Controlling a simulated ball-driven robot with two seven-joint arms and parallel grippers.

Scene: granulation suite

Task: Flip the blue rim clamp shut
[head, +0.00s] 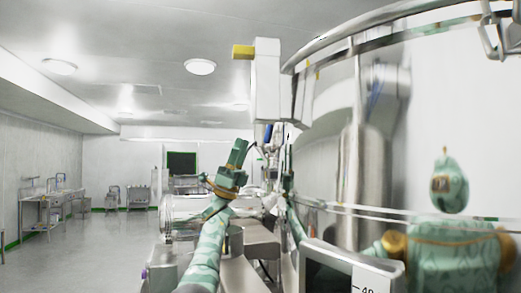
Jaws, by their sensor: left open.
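A small blue part (268,133), perhaps the blue rim clamp, shows just under the white box near the picture's middle. It is too small to tell whether it is open or shut. My left gripper (238,153) points up at the end of the green patterned arm, to the left of and a little below that blue part. It is open, and nothing shows between its fingers. They look apart from the blue part. My right gripper cannot be made out; green arm parts show at the lower right.
A curved steel rim (385,17) and a polished steel vessel (372,180) fill the right side. A white box (267,80) with a yellow end hangs above the gripper. A display unit (350,272) stands low in front. Open floor (95,250) lies at left, with steel tables behind.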

